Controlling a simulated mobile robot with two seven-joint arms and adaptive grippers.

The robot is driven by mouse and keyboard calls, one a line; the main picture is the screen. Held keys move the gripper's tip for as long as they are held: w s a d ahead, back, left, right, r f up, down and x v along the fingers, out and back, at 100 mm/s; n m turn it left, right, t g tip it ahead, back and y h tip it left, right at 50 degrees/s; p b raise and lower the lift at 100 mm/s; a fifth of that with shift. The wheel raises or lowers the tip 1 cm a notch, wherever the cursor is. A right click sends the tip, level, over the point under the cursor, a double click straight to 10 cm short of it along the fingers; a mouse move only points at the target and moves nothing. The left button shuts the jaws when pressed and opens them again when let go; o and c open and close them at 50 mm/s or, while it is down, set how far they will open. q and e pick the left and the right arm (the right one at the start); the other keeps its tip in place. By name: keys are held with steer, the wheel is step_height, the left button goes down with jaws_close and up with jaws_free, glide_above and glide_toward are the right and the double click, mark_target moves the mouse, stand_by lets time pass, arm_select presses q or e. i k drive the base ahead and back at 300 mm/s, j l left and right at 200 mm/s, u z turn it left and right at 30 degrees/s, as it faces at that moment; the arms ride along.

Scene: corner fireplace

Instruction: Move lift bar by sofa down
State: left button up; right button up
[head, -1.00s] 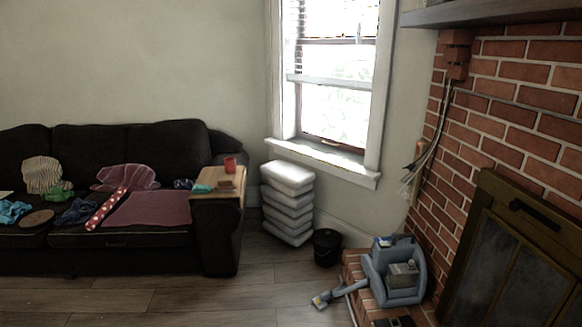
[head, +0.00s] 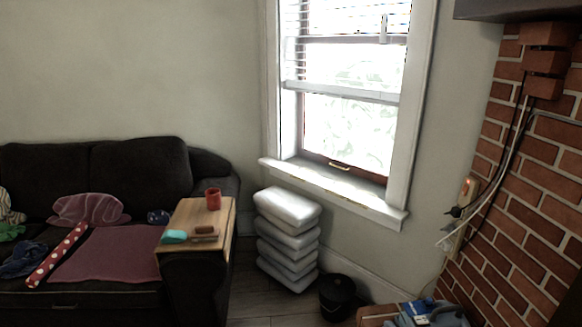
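The window (head: 345,89) stands to the right of the sofa (head: 140,166). A small pale handle-like bar (head: 340,166) sits low on the window's dark bottom rail, just above the sill (head: 335,190). A white horizontal rail (head: 350,92) crosses the window at mid-height. Slatted blinds (head: 292,30) show at its upper left, and a small white upright piece (head: 384,28) hangs near its upper right. I cannot tell for sure which of these is the lift bar. Neither of my grippers is in view.
A stack of white cushion-like blocks (head: 287,210) and a black bucket (head: 337,297) stand on the floor below the window. A wooden tray (head: 222,216) with a red cup (head: 213,198) lies on the sofa arm. The brick fireplace (head: 530,190) is at right.

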mark_target(395, 104)
steer(key=i+z, duration=0.15)
steer(key=i, duration=0.3)
steer(key=i+j+z, duration=0.15)
steer(key=i, duration=0.3)
steer(key=i+j+z, duration=0.15)
steer(key=i, duration=0.25)
steer(key=i+j+z, duration=0.2)
steer(key=i+z, duration=0.3)
steer(key=i+j+z, duration=0.25)
steer(key=z, duration=0.2)
steer(key=j, duration=0.1)
